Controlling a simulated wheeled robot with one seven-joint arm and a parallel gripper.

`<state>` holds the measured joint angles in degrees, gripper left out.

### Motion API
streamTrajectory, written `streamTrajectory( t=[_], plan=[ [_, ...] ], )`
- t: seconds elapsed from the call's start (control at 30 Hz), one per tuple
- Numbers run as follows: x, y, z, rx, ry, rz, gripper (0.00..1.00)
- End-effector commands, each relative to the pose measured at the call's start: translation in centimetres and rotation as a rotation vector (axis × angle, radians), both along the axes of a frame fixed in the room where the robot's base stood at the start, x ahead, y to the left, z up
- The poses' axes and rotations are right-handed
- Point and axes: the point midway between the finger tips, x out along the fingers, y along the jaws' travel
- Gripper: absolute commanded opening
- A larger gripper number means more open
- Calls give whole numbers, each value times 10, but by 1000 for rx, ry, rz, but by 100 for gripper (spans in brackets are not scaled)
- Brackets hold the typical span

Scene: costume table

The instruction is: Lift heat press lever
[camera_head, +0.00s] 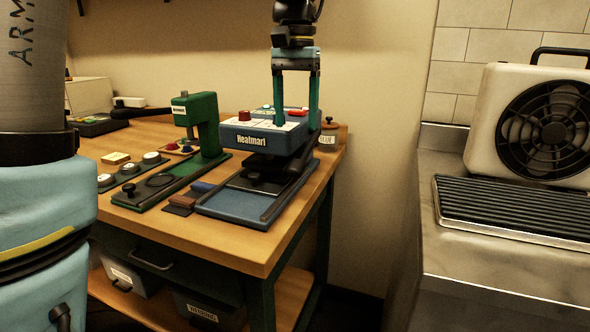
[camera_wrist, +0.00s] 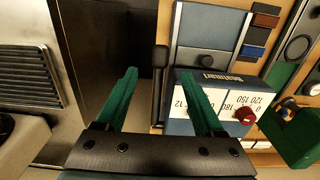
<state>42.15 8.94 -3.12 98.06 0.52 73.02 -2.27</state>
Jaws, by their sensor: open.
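The heat press (camera_head: 262,137), blue and labelled Heatmari, stands near the right end of the wooden table. In the wrist view its blue-and-white top (camera_wrist: 228,100) lies partly behind the right finger. A dark bar (camera_wrist: 158,88), apparently the lever, runs along the side of the press and shows between my fingers in the wrist view. In the head view the lever is hard to separate from the dark frame. My gripper (camera_head: 296,118) points down over the right part of the press, its green fingers apart and empty. It also shows in the wrist view (camera_wrist: 158,74). Contact cannot be told.
A green press (camera_head: 207,125) stands left of the heat press, with brown and blue blocks (camera_head: 184,201) between their bases. A glue jar (camera_head: 327,141) stands behind at the table's right corner. A fan unit (camera_head: 540,125) and a ribbed rack (camera_head: 515,210) occupy the metal counter right.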

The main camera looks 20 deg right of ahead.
Motion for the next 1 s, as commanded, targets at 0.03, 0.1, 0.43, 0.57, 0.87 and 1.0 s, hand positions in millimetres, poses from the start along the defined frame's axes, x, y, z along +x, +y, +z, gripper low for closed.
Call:
streamTrajectory(
  t=[0.03,0.1,0.43,0.57,0.87,1.0],
  plan=[
    [-1,1,-8,3,4,1,70],
    [-1,2,-20,4,4,1,70],
    [0,2,-78,2,2,2,70],
    [0,2,-91,1,1,2,70],
    [0,2,-97,0,0,2,70],
    [0,2,-97,0,0,2,64]
  ],
)
